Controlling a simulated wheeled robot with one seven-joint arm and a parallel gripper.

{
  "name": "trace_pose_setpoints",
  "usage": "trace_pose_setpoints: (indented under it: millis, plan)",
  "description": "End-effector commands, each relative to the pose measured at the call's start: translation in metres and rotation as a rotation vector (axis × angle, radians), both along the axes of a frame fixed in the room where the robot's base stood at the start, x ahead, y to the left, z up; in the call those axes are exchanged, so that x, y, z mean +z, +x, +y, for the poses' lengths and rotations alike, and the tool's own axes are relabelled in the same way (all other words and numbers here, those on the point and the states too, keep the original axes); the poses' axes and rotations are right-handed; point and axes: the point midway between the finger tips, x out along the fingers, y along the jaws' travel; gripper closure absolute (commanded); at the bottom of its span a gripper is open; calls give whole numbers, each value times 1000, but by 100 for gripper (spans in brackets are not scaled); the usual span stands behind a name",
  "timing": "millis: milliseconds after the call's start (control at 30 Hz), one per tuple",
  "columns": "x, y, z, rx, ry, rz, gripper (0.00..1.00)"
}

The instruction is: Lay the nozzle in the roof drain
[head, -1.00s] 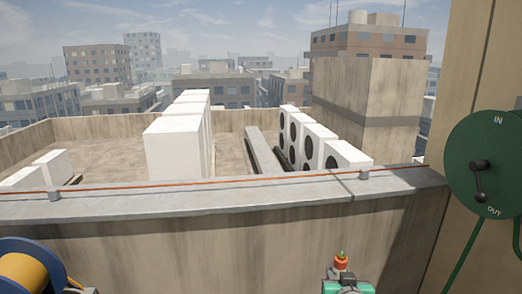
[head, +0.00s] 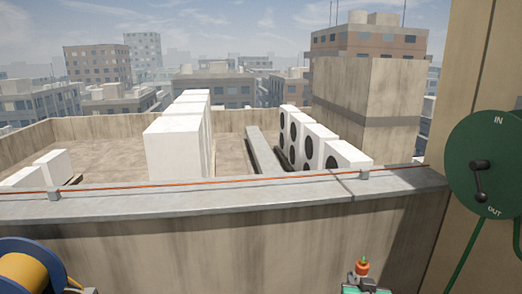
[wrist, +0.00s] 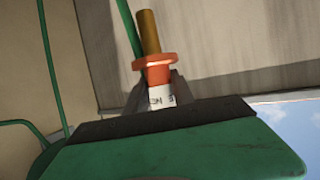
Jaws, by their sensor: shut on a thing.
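The nozzle (head: 362,266) shows as a small orange piece at the bottom of the head view, right of centre. In the wrist view the nozzle (wrist: 154,62) has a brass barrel, an orange collar and a white lettered band. My gripper (head: 362,278) is shut on it; in the wrist view the dark fingers of my gripper (wrist: 160,92) clasp the white band. The gripper is in front of the near parapet wall, and its lower part is cut off by the frame edge. I cannot see the roof drain in either view.
The parapet (head: 230,205) with an orange line along its top crosses ahead. A green reel (head: 488,165) with a crank, marked IN and OUT, is at right; its green hose hangs down. A yellow drum (head: 22,274) sits lower left. White condensers (head: 180,140) stand beyond the parapet.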

Motion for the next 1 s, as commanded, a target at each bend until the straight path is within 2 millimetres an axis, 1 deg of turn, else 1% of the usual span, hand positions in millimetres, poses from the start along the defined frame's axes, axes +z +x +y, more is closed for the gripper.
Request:
trace_pose_setpoints:
  millis: [33, 333, 533, 700, 1000]
  plan:
    - [-2, -3, -12, -27, 0, 1, 100]
    - [-12, -23, -79, -176, -1, -1, 100]
    - [-8, -36, -123, -274, -1, -3, 100]
    - [-1, -47, -160, -352, -1, -2, 100]
    - [23, -66, -222, -477, -1, -2, 100]
